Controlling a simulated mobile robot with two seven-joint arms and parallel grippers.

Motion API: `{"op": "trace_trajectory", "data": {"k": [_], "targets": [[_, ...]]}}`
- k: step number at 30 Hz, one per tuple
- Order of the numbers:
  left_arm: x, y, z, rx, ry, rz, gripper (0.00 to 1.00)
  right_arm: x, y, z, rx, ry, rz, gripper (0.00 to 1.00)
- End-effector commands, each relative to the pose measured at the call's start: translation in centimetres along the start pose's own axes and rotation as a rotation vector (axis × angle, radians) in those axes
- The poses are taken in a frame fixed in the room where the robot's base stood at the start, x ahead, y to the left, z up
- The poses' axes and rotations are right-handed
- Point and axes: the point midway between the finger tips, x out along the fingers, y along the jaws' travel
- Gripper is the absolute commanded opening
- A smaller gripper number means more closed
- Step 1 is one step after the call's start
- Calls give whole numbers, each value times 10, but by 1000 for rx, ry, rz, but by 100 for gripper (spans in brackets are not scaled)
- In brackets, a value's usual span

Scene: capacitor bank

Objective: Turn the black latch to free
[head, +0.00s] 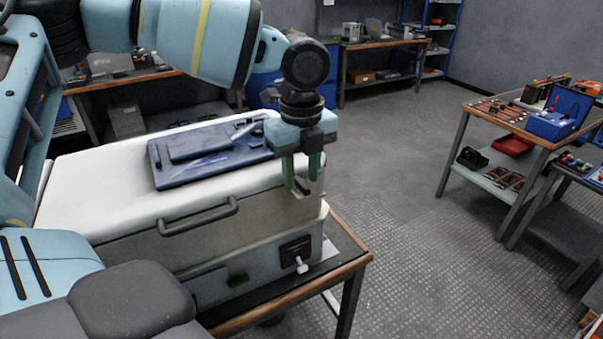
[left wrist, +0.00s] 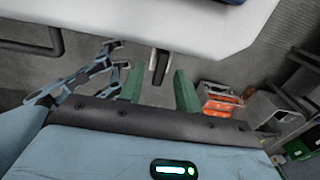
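The black latch (left wrist: 158,65) hangs at the edge of the white lid (left wrist: 200,25) in the left wrist view. My left gripper (head: 303,182) is at the right front corner of the white case (head: 100,195), pointing down. Its two green fingers stand apart, one on each side of the latch in the left wrist view (left wrist: 159,78). Gaps show between the latch and both fingers, so it is not gripped. In the head view the fingers and wrist mostly hide the latch.
A grey handle (head: 197,216) juts from the case front. A dark blue panel (head: 215,155) lies on the lid. A black fitting with a pale knob (head: 301,265) is low on the case. The floor to the right is clear up to a workbench (head: 480,112).

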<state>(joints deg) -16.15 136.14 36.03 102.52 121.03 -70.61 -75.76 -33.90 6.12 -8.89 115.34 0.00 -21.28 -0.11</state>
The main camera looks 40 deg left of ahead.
Motion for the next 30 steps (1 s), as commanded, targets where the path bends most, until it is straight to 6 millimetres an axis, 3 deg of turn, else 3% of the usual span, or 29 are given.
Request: {"op": "trace_trajectory", "data": {"k": [11,19,30], "targets": [[8,0,0,0,0,0,34,0,0,0,0,1,0,36],[7,0,0,0,0,0,1,0,0,-1,0,2,0,36],[7,0,0,-29,0,0,0,0,0,-2,0,3,0,36]]}}
